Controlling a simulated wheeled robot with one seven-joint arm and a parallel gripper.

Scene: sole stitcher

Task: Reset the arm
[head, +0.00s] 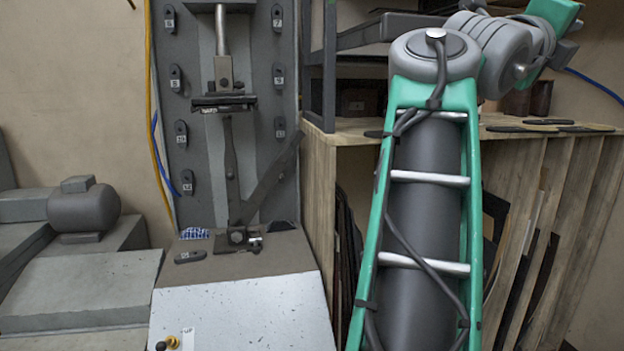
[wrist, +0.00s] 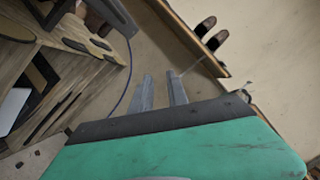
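My gripper (wrist: 162,92) shows in the wrist view. Its two grey fingers stand apart with nothing between them. In the head view my green and grey arm rises on the right and bends toward the upper right corner; the fingers are out of that picture. The sole stitcher (head: 226,120) stands left of the arm in the head view, with numbered dark plates on its grey panel. The gripper is apart from it.
A wooden shelf (head: 560,128) with dark soles on top and sheets in slots below stands behind my arm. A grey motor (head: 84,208) sits at the left. In the wrist view a wooden rack (wrist: 62,75) is at the left; plain floor or wall lies beyond the fingers.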

